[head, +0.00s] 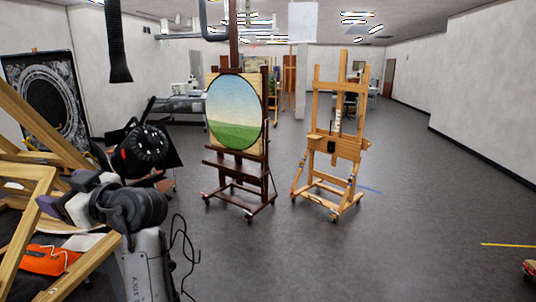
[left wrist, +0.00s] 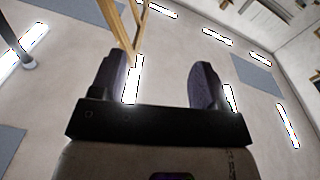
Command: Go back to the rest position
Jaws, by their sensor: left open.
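My left gripper (head: 66,194) is at the lower left of the head view, at the end of my grey arm, beside light wooden beams. In the left wrist view its two dark purple fingers (left wrist: 157,68) stand apart with nothing between them. That camera looks up at the ceiling and its strip lights. A wooden beam (left wrist: 121,22) shows beyond the fingertips, near the left finger; I cannot tell the gap. My right gripper is not in view.
Wooden frame beams (head: 30,115) crowd the left side, with an orange item (head: 50,260) below. A black studio lamp (head: 147,150) stands behind my left gripper. A dark easel with a round landscape painting (head: 234,112) and a light easel (head: 337,145) stand mid-room. The right floor is mostly clear.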

